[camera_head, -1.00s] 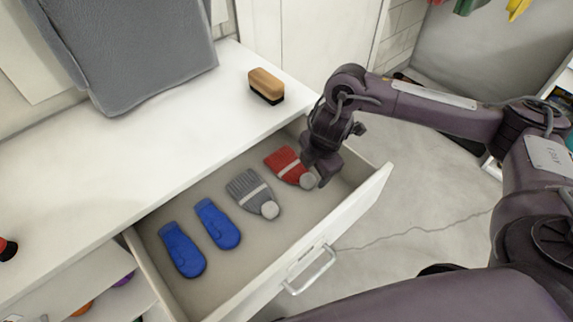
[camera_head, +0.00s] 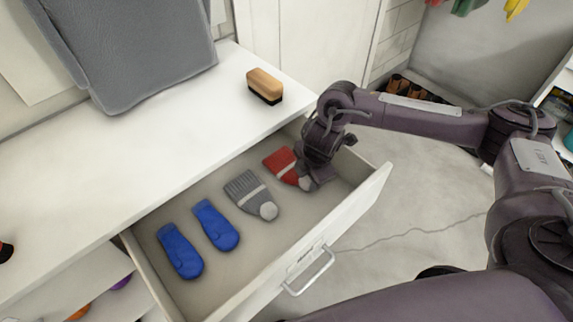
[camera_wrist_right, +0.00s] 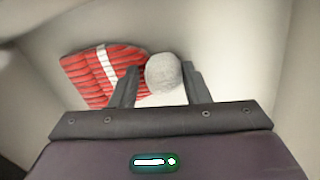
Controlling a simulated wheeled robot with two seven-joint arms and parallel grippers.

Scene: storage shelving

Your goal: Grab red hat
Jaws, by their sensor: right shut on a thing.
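The red hat (camera_head: 281,162) has a white stripe and a grey pompom and lies in the open drawer, at the right end of the row. My right gripper (camera_head: 309,181) is down in the drawer at the hat's pompom end and hides part of it. In the right wrist view the red hat (camera_wrist_right: 92,76) lies to the left, and its grey pompom (camera_wrist_right: 163,74) sits between the two fingers of my right gripper (camera_wrist_right: 160,84). The gripper is shut on the pompom. My left gripper is not in view.
The drawer (camera_head: 345,215) also holds a grey hat (camera_head: 246,187) and two blue mittens (camera_head: 215,225). Its right wall and front panel stand close to my right gripper. A brush (camera_head: 265,86) lies on the white top (camera_head: 150,125), beside a grey bag (camera_head: 140,50).

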